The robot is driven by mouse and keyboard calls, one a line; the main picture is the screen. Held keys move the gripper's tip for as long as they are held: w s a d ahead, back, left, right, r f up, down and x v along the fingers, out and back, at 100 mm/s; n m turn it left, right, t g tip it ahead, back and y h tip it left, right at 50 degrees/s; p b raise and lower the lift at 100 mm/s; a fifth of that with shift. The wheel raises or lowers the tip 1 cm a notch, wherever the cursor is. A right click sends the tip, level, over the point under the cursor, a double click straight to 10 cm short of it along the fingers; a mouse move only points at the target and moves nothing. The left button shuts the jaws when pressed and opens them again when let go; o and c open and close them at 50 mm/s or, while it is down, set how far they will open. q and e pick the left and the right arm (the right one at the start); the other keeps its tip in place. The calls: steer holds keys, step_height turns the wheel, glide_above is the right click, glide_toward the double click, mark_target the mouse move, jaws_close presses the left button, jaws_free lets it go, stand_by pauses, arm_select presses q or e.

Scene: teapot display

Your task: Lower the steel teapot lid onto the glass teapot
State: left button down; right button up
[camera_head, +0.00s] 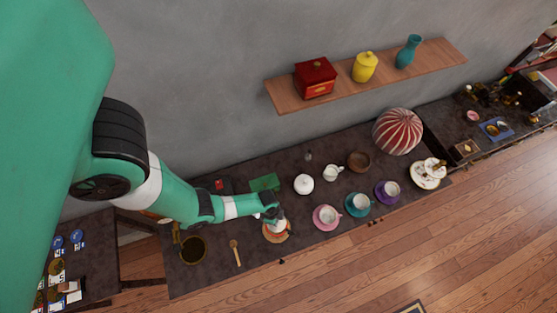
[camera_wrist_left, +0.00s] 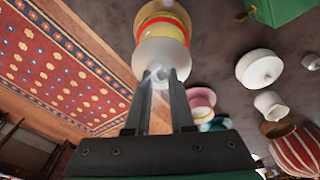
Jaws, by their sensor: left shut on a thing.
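My left gripper (camera_head: 274,213) comes in from the left, above the front part of the dark counter. In the left wrist view its fingers (camera_wrist_left: 158,78) are shut on the knob of the steel teapot lid (camera_wrist_left: 160,53), a pale round disc. The lid also shows just under the gripper in the head view (camera_head: 280,227). Right behind the lid in the wrist view is the glass teapot (camera_wrist_left: 163,27), yellowish with a red-orange band, partly hidden by the lid. Whether the lid touches the teapot rim, I cannot tell. My right gripper is not in view.
Pink (camera_head: 326,218), teal (camera_head: 358,205) and purple (camera_head: 387,193) saucers with cups stand to the right. A white lidded pot (camera_head: 303,184) and a green cloth or box (camera_head: 265,183) are behind. A wooden spoon (camera_head: 236,252) and dark bowl (camera_head: 193,250) lie left.

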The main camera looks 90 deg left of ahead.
arm_select(q)
steer(key=shift+f+b, duration=1.35)
steer(key=shift+f, duration=0.1)
steer(key=shift+f+b, duration=1.05)
steer(key=shift+f, duration=0.05)
steer(key=shift+f+b, duration=0.3)
steer(key=shift+f, duration=0.05)
steer(key=shift+c, duration=0.6)
jaws_free()
